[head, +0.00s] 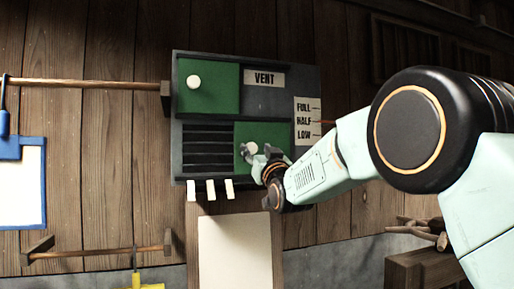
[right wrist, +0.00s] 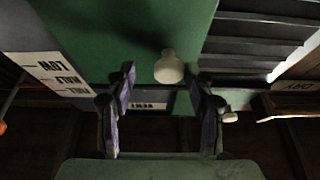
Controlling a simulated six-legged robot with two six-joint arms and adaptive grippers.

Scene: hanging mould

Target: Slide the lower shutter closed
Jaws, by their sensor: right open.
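The lower shutter (head: 270,133) is a green panel with a pale round knob (head: 249,148), at the right of the lower opening in the vent box. Dark slats (head: 207,150) show uncovered to its left. My right gripper (head: 262,153) is at the knob, just right of it. In the right wrist view, my right gripper (right wrist: 165,88) is open, with the knob (right wrist: 169,67) in line with the gap between its fingertips and no finger visibly touching it. The lower shutter (right wrist: 120,30) fills the upper middle there. My left gripper is not in view.
The upper green shutter (head: 215,98) covers the upper left, with its own knob (head: 194,82). Several white tabs (head: 210,189) hang under the box. A pale board (head: 235,250) is below. A wooden rail (head: 90,84) is at left, and logs (head: 425,232) lie at lower right.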

